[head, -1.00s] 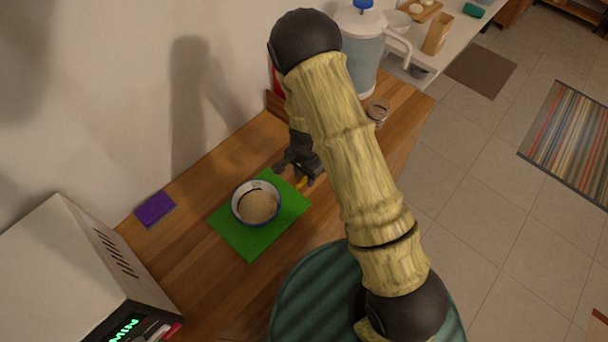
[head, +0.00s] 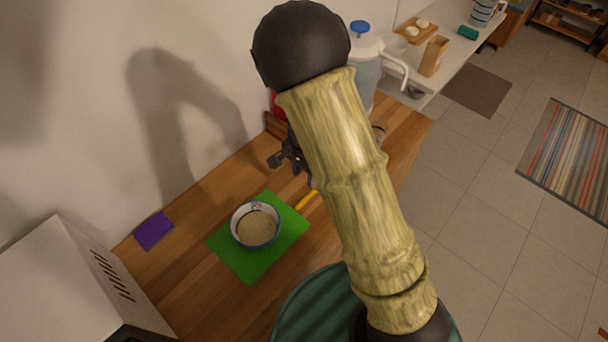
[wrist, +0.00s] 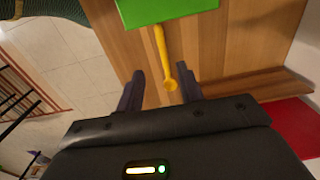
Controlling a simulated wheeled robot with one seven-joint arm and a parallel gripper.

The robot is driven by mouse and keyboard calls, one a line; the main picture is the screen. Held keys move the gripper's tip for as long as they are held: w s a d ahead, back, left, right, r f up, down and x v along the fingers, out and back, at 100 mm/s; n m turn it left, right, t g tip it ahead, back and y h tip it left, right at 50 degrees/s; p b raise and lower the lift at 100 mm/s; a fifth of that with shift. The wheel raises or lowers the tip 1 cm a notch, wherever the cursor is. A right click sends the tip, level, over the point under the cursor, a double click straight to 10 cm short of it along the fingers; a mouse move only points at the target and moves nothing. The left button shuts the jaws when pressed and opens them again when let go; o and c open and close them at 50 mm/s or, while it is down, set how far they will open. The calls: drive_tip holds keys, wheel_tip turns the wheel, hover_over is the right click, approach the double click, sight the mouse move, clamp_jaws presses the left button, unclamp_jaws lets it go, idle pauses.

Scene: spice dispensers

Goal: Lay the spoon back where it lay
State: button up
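The yellow spoon (head: 307,199) lies on the wooden counter beside the right edge of the green mat (head: 248,266). In the wrist view the spoon (wrist: 162,48) lies lengthwise, one end at the mat's edge and its rounded end toward my gripper (wrist: 161,88). The two fingers are apart with nothing held between them. The rounded end appears in the gap between them but looks farther down, on the counter. In the head view my gripper (head: 283,160) is above the counter behind the spoon, partly hidden by my arm.
A bowl (head: 238,238) of grainy, tan contents stands on the green mat. A purple pad (head: 153,231) lies near the wall, and a white appliance (head: 60,282) stands at lower left. A blue-lidded pitcher (head: 365,50) and a mostly hidden jar are behind my arm.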

idle(0.4)
drive_tip(key=s+d+r+n+t, duration=0.2)
drive_tip(key=s+d+r+n, duration=0.7)
drive_tip(key=s+d+r, duration=0.2)
wheel_tip(320, 180, up, 2)
drive_tip(key=shift+s+d+r+t, duration=0.15)
drive_tip(key=shift+d+r+t, duration=0.15)
drive_tip(key=shift+d, duration=0.6)
